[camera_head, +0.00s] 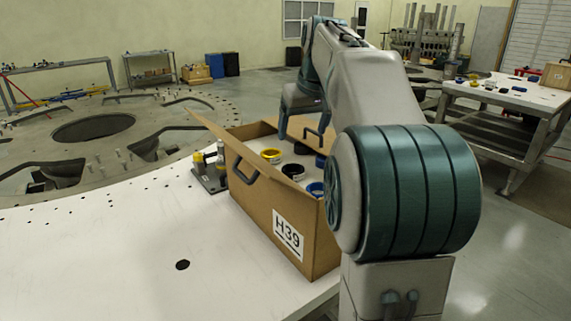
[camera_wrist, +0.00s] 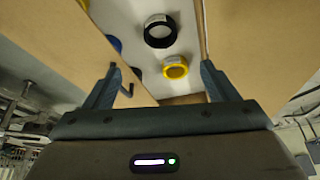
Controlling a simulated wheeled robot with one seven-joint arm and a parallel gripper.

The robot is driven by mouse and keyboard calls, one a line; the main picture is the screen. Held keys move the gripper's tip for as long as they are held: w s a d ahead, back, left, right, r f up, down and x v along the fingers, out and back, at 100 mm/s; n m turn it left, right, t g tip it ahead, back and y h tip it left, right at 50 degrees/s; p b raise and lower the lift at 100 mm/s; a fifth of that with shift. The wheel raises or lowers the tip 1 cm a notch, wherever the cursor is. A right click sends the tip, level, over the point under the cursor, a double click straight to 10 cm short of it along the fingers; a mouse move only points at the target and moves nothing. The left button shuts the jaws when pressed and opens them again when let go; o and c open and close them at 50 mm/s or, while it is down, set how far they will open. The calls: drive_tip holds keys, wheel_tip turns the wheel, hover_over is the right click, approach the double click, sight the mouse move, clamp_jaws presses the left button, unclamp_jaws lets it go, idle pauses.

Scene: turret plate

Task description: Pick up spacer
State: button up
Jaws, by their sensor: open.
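Several ring-shaped pieces that look like spacers lie in an open cardboard box marked H39 (camera_head: 254,211). In the head view there is a yellow ring (camera_head: 271,156), a black ring (camera_head: 293,171) and a blue ring (camera_head: 315,189). The wrist view shows a black ring (camera_wrist: 160,31) and a yellow ring (camera_wrist: 175,67) on the white box floor. Blue pieces show partly at the left. My gripper (camera_wrist: 158,82) is open and empty, above the box with its fingers apart. I cannot tell which ring is the named spacer.
The box stands on a large white plate (camera_head: 120,240) with a hole (camera_head: 182,265) in it. A small dark fixture with yellow and silver parts (camera_head: 209,170) stands left of the box. A workbench (camera_head: 500,95) with small items stands at right.

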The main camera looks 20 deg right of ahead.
sight(294, 166)
drive_tip(key=p+x, duration=0.1)
drive_tip(key=x, duration=1.2)
drive_tip(key=shift+s+f, duration=0.1)
drive_tip(key=shift+f, duration=0.15)
drive_tip(key=c, duration=1.1)
